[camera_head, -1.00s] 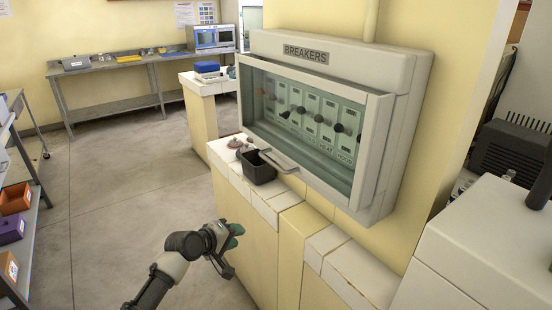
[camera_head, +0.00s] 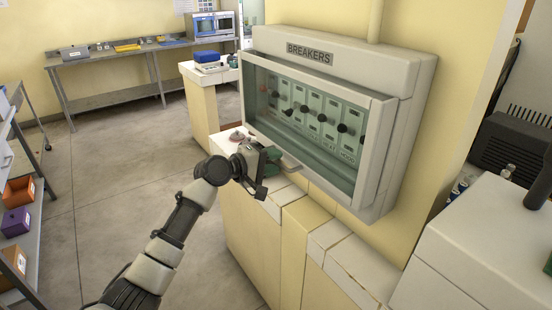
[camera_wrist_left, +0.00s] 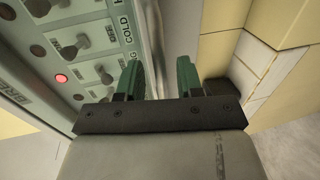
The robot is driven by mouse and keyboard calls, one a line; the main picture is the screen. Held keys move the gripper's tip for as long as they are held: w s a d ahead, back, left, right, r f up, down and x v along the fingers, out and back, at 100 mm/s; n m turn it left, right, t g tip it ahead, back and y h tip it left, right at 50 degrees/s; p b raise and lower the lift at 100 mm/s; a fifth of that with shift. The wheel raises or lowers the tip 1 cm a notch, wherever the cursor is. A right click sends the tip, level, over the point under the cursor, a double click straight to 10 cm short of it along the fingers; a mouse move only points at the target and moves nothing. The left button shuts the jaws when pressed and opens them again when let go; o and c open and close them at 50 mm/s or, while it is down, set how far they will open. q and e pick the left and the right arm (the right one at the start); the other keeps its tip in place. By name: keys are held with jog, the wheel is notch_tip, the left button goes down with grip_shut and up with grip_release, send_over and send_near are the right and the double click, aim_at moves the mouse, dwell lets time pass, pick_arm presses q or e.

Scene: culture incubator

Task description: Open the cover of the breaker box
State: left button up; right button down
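The breaker box (camera_head: 405,125), labelled "BREAKERS", is on the yellow wall. Its glass-fronted cover (camera_head: 372,150) is down over the rows of dark knobs. The cover's bar handle (camera_head: 291,166) sticks out at the lower edge, partly hidden by my left gripper (camera_head: 273,168). That gripper is just left of the handle. In the left wrist view its two green fingers (camera_wrist_left: 160,78) stand apart, with the box's metal edge (camera_wrist_left: 157,35) beyond the gap. I cannot tell whether the handle lies between them. The right gripper is not in view.
A white-tiled ledge (camera_head: 323,238) runs below the box, close under my left gripper. A white machine (camera_head: 450,235) stands at the right. A shelf with colored bins (camera_head: 18,222) is at the left. The floor between is clear.

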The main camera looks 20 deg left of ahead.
pick_arm(q)
jog(key=shift+w+d+f, duration=0.15)
jog(key=shift+w+d, duration=0.15)
jog(key=shift+w, duration=0.15)
grip_shut()
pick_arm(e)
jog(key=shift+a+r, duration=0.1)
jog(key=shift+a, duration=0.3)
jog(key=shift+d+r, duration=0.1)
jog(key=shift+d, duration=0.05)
